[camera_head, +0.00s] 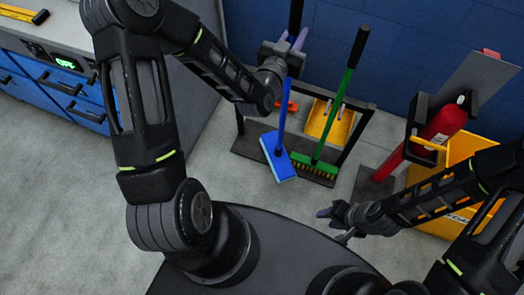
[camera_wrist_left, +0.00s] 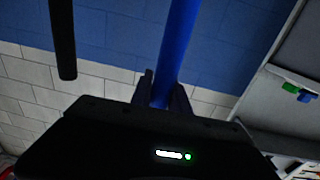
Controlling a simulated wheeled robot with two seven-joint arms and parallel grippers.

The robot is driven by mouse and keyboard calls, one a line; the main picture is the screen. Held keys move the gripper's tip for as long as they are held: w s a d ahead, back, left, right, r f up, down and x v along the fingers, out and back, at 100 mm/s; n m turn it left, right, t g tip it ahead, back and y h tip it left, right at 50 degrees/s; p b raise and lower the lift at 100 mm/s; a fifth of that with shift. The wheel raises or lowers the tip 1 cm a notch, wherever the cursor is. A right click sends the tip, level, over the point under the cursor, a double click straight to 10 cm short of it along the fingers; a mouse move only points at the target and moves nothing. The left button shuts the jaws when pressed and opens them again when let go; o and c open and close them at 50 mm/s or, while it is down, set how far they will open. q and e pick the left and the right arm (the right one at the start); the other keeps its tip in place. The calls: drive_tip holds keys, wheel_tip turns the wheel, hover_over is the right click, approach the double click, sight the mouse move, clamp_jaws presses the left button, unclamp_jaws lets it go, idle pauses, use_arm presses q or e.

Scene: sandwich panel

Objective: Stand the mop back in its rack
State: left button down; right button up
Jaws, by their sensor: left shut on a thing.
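The mop has a blue handle (camera_head: 282,115), a black upper grip and a flat blue head (camera_head: 278,158). My left gripper (camera_head: 293,42) is shut around the handle high up; the blue pole (camera_wrist_left: 178,45) stands between its fingers in the left wrist view. The mop is near upright, its head at the front of the rack's dark base (camera_head: 247,147). I cannot tell whether the head touches the base or floor. The black rack (camera_head: 353,137) has posts and a top bar. My right gripper (camera_head: 334,225) is open and empty, lower right, away from the mop.
A green broom (camera_head: 328,125) leans at the rack, right of the mop, with a yellow dustpan (camera_head: 331,121) behind. A red extinguisher (camera_head: 441,125) and a yellow bin (camera_head: 462,150) stand right. Blue drawers (camera_head: 80,100) are left. Floor in front of the rack is clear.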

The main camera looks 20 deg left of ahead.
use_arm(q)
drive_tip(key=s+a+f+m+h+b, duration=0.4)
drive_tip(key=s+a+f+b, duration=0.5)
drive_tip(key=b, duration=1.2)
drive_tip(key=s+f+h, duration=0.2)
drive_tip(key=s+f, duration=0.1)
drive_tip(key=f, duration=0.1)
drive_tip(key=shift+a+f+g+b, duration=0.3)
drive_tip(key=shift+a+f+g, duration=0.1)
drive_tip(key=w+a+b, duration=0.1)
drive_tip(key=w+b, duration=0.1)
drive_tip(key=w, duration=1.6)
drive_tip(key=shift+f+b, duration=0.65)
drive_tip(key=shift+f, duration=1.05)
drive_tip(key=shift+f, duration=0.15)
